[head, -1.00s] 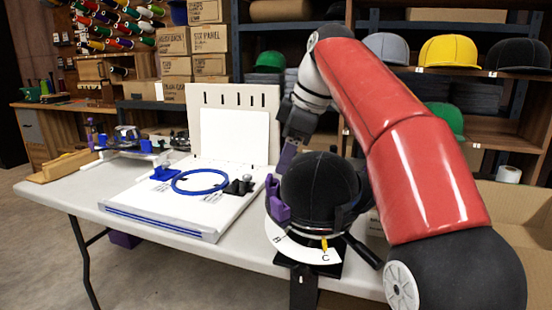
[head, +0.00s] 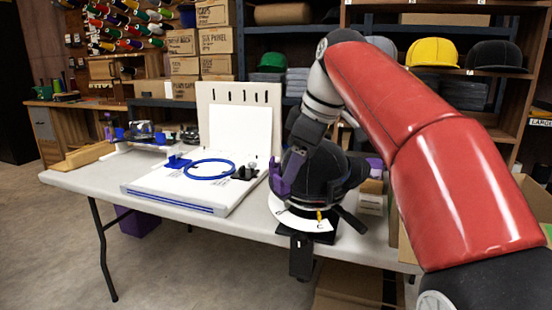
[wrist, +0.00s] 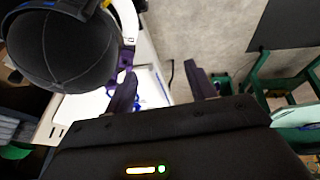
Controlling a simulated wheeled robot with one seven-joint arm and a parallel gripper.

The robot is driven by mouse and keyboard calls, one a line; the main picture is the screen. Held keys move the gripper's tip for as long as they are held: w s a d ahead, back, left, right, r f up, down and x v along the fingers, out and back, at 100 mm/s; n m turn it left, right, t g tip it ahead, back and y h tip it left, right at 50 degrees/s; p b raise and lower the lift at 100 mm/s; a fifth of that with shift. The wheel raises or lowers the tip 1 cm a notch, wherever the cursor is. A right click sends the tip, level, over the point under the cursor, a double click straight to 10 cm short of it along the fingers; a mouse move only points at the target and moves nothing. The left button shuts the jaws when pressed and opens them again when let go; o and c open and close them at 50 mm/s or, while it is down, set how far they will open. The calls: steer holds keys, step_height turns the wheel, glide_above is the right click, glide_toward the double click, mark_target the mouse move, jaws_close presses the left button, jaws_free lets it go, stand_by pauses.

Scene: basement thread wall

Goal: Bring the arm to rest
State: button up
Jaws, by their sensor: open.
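My gripper (wrist: 161,86) is open, with its two dark fingers apart and nothing between them in the wrist view. In the head view my gripper (head: 291,172) hangs by the left side of a black cap (head: 325,172) and overlaps it in the picture; I cannot tell whether they touch. The cap sits on a round stand with a white lettered scale (head: 300,221) and a purple clip. In the wrist view the cap (wrist: 60,52) is at upper left, beside the fingers. My red arm reaches in from the right.
The white table (head: 85,180) carries a white board with a blue ring (head: 210,169) left of the cap stand. A small carton (head: 371,203) stands right of it. Shelves with caps (head: 432,52) stand behind. A green frame (wrist: 275,75) shows in the wrist view.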

steer(key=s+d+f+m+h, duration=0.1)
steer(key=s+d+f+m, duration=0.2)
steer(key=s+f, duration=0.4)
steer(key=s+d+f+m+t+h, duration=0.1)
steer(key=s+d+f+m, duration=0.3)
steer(key=s+f+m, duration=0.2)
steer(key=s+d+f+m+t+h, duration=0.1)
steer(key=s+d+f+m, duration=0.3)
steer(key=s+f, duration=0.6)
steer(key=shift+s+f+m, duration=0.15)
steer(key=shift+f+m, duration=0.15)
steer(key=shift+m, duration=0.2)
steer(key=shift+d, duration=0.1)
